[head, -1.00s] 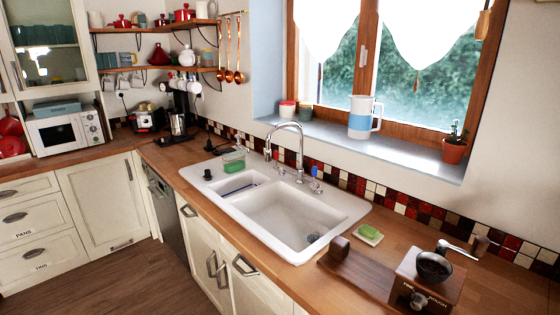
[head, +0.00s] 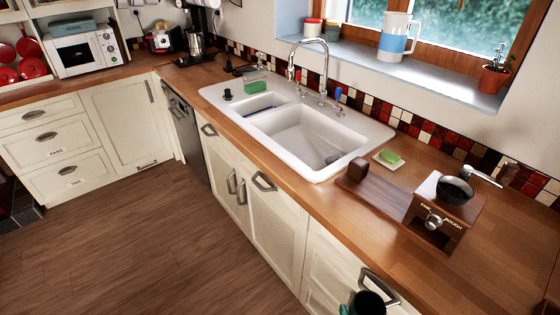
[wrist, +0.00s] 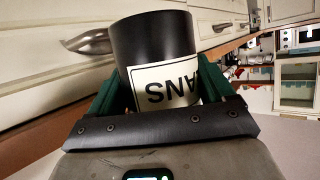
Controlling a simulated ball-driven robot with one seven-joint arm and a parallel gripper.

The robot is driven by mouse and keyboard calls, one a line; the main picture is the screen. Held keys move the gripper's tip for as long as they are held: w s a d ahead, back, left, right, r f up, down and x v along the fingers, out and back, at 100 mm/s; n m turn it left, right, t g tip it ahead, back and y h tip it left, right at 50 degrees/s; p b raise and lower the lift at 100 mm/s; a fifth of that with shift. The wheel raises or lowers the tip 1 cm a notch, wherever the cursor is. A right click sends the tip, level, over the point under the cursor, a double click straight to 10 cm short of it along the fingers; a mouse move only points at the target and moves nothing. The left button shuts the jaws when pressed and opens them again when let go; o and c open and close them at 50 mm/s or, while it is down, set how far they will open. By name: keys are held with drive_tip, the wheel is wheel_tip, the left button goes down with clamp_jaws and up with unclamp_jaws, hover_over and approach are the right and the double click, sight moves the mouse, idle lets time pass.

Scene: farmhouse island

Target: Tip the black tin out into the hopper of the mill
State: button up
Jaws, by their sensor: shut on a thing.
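The black tin (head: 370,303) shows at the bottom edge of the head view, in front of the cabinet fronts and below the counter top. In the wrist view the black tin (wrist: 153,40) carries a white label whose visible letters read "ANS", upside down. My gripper (wrist: 155,88) is shut on the tin, with a green finger on each side. I cannot make out the tin's contents. The wooden mill (head: 440,222) stands on the counter at the right, with its dark round hopper (head: 455,190) on top. The tin is apart from the mill, lower and to its left.
The mill's crank (head: 487,177) reaches right toward the tiled wall. A wooden board (head: 382,197) lies left of the mill. A green sponge (head: 389,157) and the white sink (head: 305,135) are further left. The counter (head: 500,255) right of the mill is clear.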

drive_tip(key=shift+f+b, duration=0.75)
drive_tip(key=shift+f, duration=0.45)
